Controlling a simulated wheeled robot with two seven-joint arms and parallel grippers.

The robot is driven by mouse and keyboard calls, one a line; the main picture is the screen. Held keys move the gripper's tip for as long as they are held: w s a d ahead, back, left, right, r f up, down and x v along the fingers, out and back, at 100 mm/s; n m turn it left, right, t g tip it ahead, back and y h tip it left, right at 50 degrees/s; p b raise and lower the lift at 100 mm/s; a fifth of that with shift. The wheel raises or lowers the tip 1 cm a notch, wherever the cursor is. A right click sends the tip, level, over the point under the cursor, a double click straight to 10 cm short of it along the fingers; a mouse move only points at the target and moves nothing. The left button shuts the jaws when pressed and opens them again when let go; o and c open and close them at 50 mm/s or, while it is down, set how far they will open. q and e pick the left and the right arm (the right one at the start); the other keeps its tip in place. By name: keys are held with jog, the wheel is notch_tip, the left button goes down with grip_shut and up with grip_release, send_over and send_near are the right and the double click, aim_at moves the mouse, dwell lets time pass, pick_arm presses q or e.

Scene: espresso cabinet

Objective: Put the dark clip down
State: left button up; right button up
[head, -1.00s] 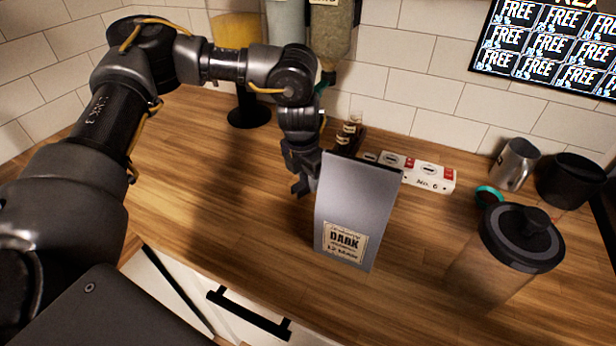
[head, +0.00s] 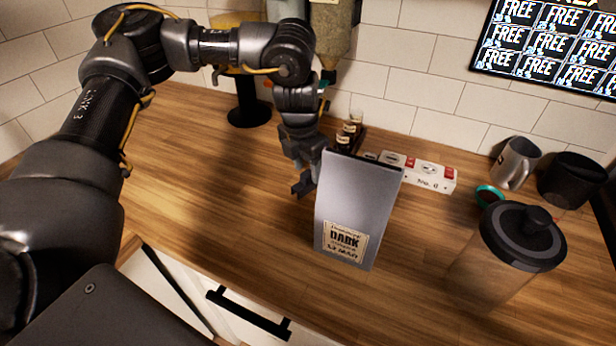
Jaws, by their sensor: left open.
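A tall grey bag (head: 357,205) with a DARK label stands upright on the wooden counter. A thin dark strip (head: 368,160) runs along its top edge; I cannot tell whether this is the clip. I see no separate dark clip lying on the counter. My left gripper (head: 303,187) is open and points down, just left of the bag's upper part. Part of it is close to or behind the bag's left edge, and I cannot tell if they touch. No held thing shows between its fingers. My right gripper is out of view.
Small dark bottles (head: 349,132) and a white and red box (head: 425,175) stand behind the bag. A lidded canister (head: 500,260), a metal pitcher (head: 514,163) and a black container (head: 573,180) are at the right. The counter (head: 200,180) left of the bag is clear.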

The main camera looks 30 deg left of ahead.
aim_at(304, 175)
pick_arm(q)
jog(key=r, duration=0.7)
jog(key=shift+s+a+r, duration=0.15)
jog(key=shift+s+r, duration=0.1)
jog(key=shift+s, duration=0.15)
jog(key=shift+r, duration=0.3)
